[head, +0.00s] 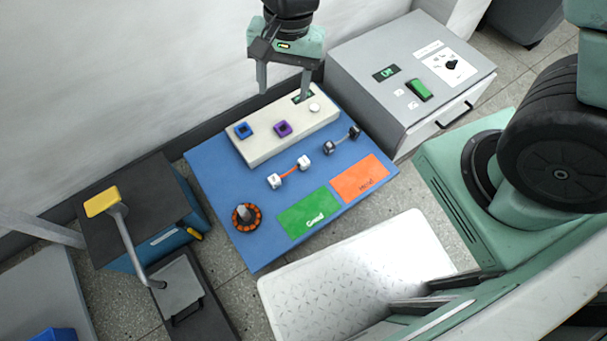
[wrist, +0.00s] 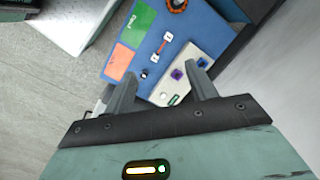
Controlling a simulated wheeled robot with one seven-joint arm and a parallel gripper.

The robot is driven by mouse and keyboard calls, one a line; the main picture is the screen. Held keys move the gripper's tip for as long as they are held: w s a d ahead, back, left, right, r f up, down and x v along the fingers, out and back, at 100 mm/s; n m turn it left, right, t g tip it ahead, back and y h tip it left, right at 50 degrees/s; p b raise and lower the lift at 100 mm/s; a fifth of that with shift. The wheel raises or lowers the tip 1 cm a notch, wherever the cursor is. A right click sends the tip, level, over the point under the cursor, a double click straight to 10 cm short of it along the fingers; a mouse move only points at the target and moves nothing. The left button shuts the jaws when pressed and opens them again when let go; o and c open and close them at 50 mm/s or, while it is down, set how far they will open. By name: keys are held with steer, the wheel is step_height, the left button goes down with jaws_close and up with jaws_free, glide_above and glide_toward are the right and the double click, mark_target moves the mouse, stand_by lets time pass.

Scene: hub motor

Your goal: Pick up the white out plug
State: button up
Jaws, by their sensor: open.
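Two white plugs joined by a short orange-red cable lie on the blue mat (head: 222,163): one nearer the front left (head: 275,181), one nearer the white box (head: 303,162). Which one is marked out is too small to read. They also show small in the wrist view, one white plug (wrist: 168,36) near the top of the mat. A second cable with dark grey-and-white plugs (head: 328,147) lies to their right. My gripper (head: 284,95) is open and empty, high above the back of the white box, apart from the plugs. Its fingers frame the box in the wrist view (wrist: 160,75).
The white box (head: 262,149) has a blue socket (head: 243,130), a purple socket (head: 283,128) and a white button. Green (head: 310,212) and orange (head: 360,178) pads and an orange-ringed motor part (head: 246,216) are on the mat. A grey machine (head: 400,60) stands right.

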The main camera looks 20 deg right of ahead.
steer(key=w+d+f+m+h+b, duration=0.1)
steer(key=w+d+f+m+b, duration=0.15)
steer(key=f+b, duration=0.55)
steer(key=w+d+f+m+b, duration=0.2)
steer(key=w+f+m+b, duration=0.15)
steer(key=f, duration=0.95)
steer(key=w+d+f+m+h+b, duration=0.1)
steer(key=w+d+f+m+b, duration=0.3)
steer(key=f, duration=0.6)
steer(key=b, duration=0.8)
glide_above(304, 160)
steer(key=shift+n+t, duration=0.3)
step_height(304, 160, down, 11)
steer(key=shift+a+r, duration=0.15)
step_height(304, 160, down, 6)
steer(key=b, duration=0.5)
steer(key=shift+f+b, duration=0.2)
steer(key=shift+b, duration=0.2)
steer(key=shift+s+r, duration=0.1)
steer(key=c, duration=1.2)
steer(key=shift+r, duration=0.1)
